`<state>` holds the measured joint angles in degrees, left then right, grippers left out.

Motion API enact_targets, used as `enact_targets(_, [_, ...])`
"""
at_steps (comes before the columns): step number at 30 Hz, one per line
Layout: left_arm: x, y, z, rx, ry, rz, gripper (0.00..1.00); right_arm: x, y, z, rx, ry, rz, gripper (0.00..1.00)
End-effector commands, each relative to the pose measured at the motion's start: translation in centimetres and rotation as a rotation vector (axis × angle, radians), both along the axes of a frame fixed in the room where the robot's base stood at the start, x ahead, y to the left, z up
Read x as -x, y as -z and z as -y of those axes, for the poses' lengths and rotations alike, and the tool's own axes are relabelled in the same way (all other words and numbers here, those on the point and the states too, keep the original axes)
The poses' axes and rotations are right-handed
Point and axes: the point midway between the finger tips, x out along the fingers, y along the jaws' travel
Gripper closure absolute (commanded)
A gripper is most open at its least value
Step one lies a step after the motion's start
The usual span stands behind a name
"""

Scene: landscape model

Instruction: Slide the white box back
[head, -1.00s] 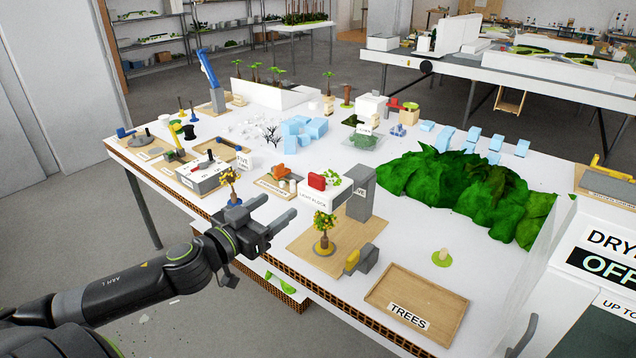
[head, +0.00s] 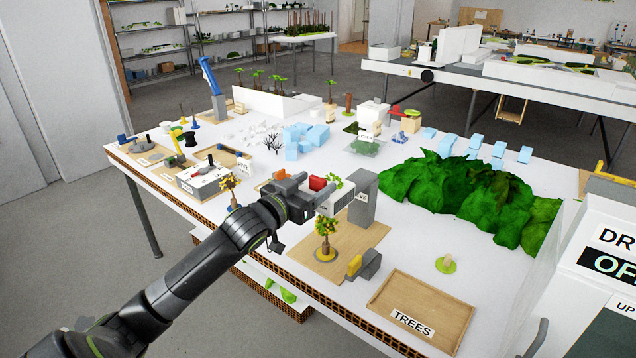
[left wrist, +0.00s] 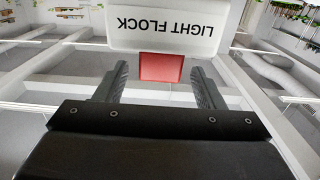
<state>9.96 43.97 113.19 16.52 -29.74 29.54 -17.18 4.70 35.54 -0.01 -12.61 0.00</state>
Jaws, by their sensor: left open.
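The white box (head: 343,197) labelled LIGHT FLOCK sits against a grey upright block (head: 363,201) above a wooden board. In the left wrist view, the white box (left wrist: 165,28) appears upside down, with the red block (left wrist: 160,67) lined up between the open fingers (left wrist: 160,75). I cannot tell whether the fingers touch it. My right gripper is not in view.
A yellow and grey piece (head: 366,263) and the TREES tray (head: 440,304) lie nearer the front. A green hill (head: 470,195) stands to the right.

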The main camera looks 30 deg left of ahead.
Motion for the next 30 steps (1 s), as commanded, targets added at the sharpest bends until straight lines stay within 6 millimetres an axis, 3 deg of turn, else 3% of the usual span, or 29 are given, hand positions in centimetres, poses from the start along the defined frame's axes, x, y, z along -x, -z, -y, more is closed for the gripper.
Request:
enact_targets(6, [-1.9, 0.0, 0.1, 0.001, 0.000, 0.000, 0.37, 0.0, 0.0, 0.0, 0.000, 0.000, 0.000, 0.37])
enact_targets(16, [-2.2, 0.0, 0.2, 0.000, 0.000, -0.001, 0.37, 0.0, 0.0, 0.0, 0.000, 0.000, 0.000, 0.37])
enact_targets(30, [-2.1, 0.0, 0.2, 0.000, 0.000, -0.001, 0.97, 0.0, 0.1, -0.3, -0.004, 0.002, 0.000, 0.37])
